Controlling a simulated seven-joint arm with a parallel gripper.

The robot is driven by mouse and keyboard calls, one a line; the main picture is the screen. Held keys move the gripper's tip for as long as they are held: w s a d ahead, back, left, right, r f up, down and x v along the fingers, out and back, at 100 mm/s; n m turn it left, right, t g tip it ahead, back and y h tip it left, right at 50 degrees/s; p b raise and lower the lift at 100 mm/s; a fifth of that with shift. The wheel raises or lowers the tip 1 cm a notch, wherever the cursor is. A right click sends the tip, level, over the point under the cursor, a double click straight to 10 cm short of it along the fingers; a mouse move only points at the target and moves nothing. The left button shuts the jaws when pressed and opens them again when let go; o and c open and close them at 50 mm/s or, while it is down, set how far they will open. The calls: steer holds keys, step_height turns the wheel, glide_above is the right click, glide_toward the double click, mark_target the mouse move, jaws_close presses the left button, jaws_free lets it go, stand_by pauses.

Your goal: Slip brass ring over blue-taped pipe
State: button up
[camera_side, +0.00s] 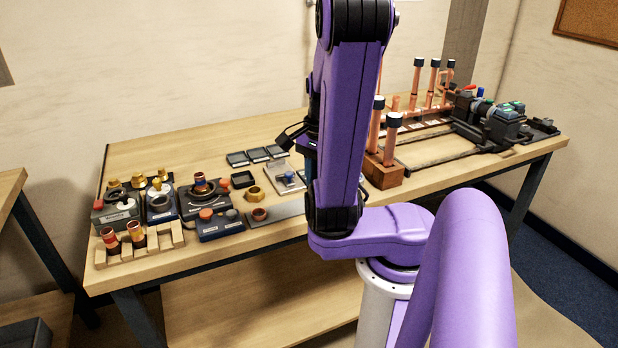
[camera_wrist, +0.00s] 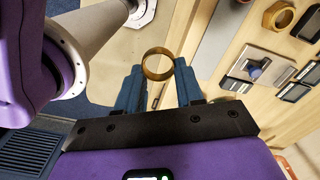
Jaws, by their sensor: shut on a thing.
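In the wrist view my gripper (camera_wrist: 158,75) is shut on a brass ring (camera_wrist: 147,70), with the ring between the tips of its blue fingers. The ring's opening faces the camera. In the side view my arm hides most of the gripper and the held ring. Several upright copper pipes with dark tops stand right of my arm; two are in a wooden block (camera_side: 384,174), including a near pipe (camera_side: 390,145). More pipes (camera_side: 431,84) stand behind them. I cannot tell which pipe bears blue tape. No pipe shows between the fingers.
A second brass ring-like nut (camera_side: 254,194) lies on the bench; it also shows in the wrist view (camera_wrist: 278,16). Small fixtures (camera_side: 160,203) and a notched wooden rack (camera_side: 140,246) crowd the left end. A dark machine (camera_side: 490,120) stands at the right. The back left bench is clear.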

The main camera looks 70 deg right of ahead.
steer(key=w+d+r+n, duration=0.3)
steer(key=w+d, duration=0.2)
steer(key=w, duration=0.2)
steer(key=n, duration=0.6)
glide_toward(200, 173)
steer(key=shift+w, duration=0.15)
steer(key=shift+d+f, duration=0.1)
steer(key=shift+f, duration=2.95)
steer(key=shift+f, duration=0.8)
